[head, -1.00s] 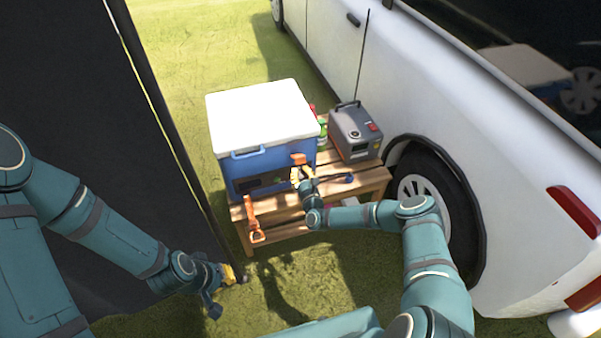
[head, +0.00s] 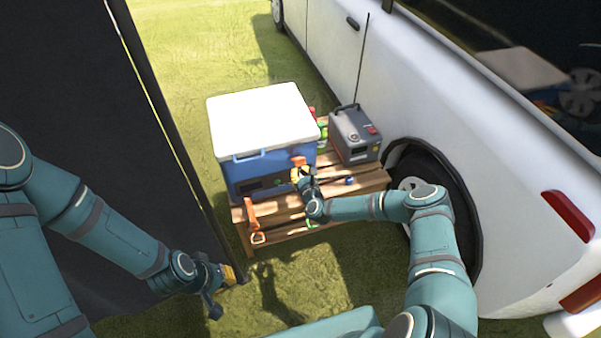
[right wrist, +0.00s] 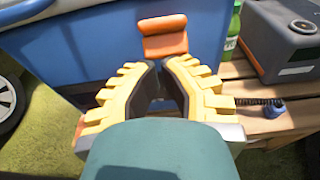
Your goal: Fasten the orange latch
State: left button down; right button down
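The orange latch (head: 299,161) is on the front of the blue cooler (head: 250,172), under its white lid (head: 262,117). In the right wrist view the latch (right wrist: 164,38) shows a bent plate, just beyond my fingertips; I cannot tell whether it is fastened. My right gripper (head: 298,173) is at the cooler's front, just below the latch. In the right wrist view its yellow fingers (right wrist: 161,64) come nearly together at the tips, with nothing seen between them. Contact with the latch is unclear. My left gripper (head: 232,275) hangs low at the left, away from the cooler; its opening is unclear.
The cooler stands on a wooden table (head: 366,178) beside a grey power box (head: 354,133) and a green bottle (right wrist: 233,30). An orange-handled tool (head: 256,237) is at the table's front. A white vehicle (head: 450,110) bounds the right, a dark panel (head: 80,90) the left.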

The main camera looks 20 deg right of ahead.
aim_at(298, 160)
jog(key=r+g+p, duration=0.1)
jog(key=p, duration=0.1)
jog(key=w+r+g+p, duration=0.1)
jog(key=r, duration=0.1)
jog(key=shift+r+g+p, duration=0.2)
jog(key=shift+g+p, duration=0.1)
jog(key=shift+p, duration=0.1)
jog(key=shift+w+r+g+p, duration=0.2)
jog(key=shift+r+g+p, duration=0.05)
jog(key=shift+g+p, duration=0.05)
jog(key=shift+w+r+g+p, duration=0.25)
jog(key=shift+w+g+p, duration=0.15)
jog(key=shift+g, duration=0.3)
jog(key=shift+w+r+b, duration=0.3)
jog(key=shift+w+r, duration=0.1)
jog(key=shift+w, duration=0.1)
jog(key=shift+r, duration=0.2)
